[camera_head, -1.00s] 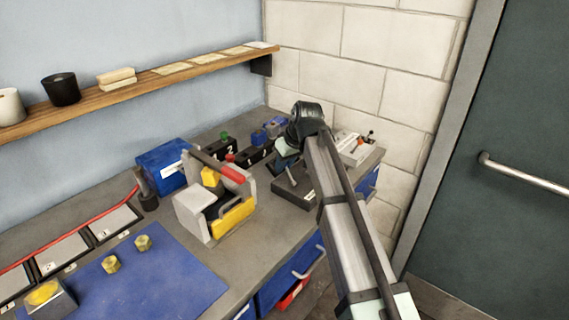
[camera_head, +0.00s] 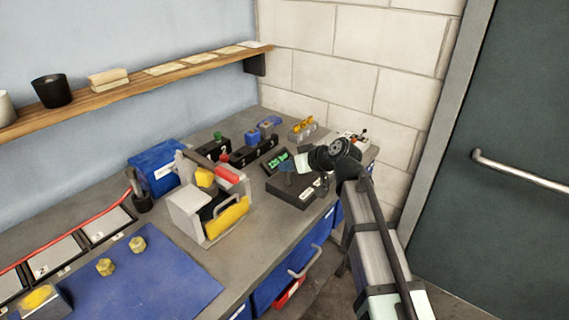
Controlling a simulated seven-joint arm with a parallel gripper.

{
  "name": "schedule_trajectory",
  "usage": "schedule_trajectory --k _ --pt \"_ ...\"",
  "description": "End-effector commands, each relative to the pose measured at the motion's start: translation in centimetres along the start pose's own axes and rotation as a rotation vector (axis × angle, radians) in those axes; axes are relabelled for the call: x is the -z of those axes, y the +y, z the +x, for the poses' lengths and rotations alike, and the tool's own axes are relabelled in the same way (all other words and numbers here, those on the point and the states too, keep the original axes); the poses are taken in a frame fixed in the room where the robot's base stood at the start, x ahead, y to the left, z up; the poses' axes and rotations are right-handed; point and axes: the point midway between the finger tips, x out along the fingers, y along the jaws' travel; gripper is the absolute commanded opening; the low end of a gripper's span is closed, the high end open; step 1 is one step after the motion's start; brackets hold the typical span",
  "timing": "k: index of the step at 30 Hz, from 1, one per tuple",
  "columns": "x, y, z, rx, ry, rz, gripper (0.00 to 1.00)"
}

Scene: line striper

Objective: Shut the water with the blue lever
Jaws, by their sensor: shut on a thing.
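A dark box (camera_head: 297,194) with a white label stands toward the right end of the bench, with a lit green display (camera_head: 277,163) behind it. My gripper (camera_head: 289,167) is over this box, reaching in from the right, with its pale finger side-on. It is shut on a small bluish piece at its fingertips, which looks like the blue lever. The fingers and wrist hide most of that piece, so its exact angle cannot be told.
A black block with blue-topped parts (camera_head: 252,138) stands behind. A grey and yellow device (camera_head: 210,207) and a blue box (camera_head: 160,166) stand to the left. The blue mat (camera_head: 150,280) has free room.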

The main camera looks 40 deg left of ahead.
Motion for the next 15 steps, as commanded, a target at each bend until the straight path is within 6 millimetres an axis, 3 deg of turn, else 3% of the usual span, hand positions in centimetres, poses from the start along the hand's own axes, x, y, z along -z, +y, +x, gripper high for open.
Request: schedule_trajectory --k 15 --pt "-2.0 0.6 -1.7 0.093 0.34 0.015 0.0"
